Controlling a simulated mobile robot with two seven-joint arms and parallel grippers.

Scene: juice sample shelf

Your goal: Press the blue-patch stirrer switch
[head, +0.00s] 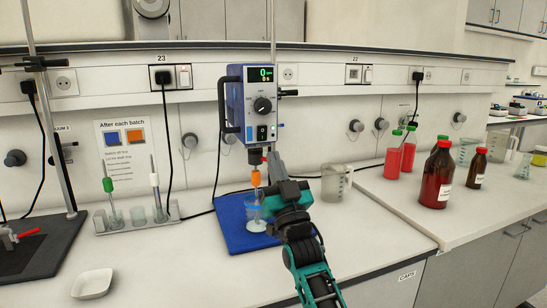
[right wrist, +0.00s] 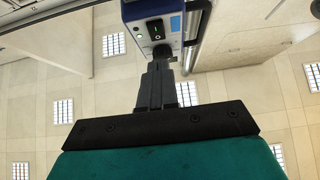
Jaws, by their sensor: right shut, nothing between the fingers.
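The overhead stirrer (head: 250,105) hangs over the bench, with a blue housing, a grey front, a display reading 0 and a dial. Its black rocker switch (head: 262,132) is low on the front. In the right wrist view the switch (right wrist: 155,31) shows near a light-blue patch (right wrist: 175,23). My right gripper (head: 271,156) is shut and empty, pointing up just below the stirrer's front. Its closed fingers show in the right wrist view (right wrist: 159,68), below the switch; I cannot tell whether they touch the housing. My left gripper is not in view.
A beaker (head: 256,222) stands on a blue mat (head: 232,232) under the stirrer, behind my right arm. An empty beaker (head: 335,183), red bottles (head: 393,160) and brown bottles (head: 437,178) stand to the right. A rack (head: 128,224) and a white dish (head: 92,283) are at left.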

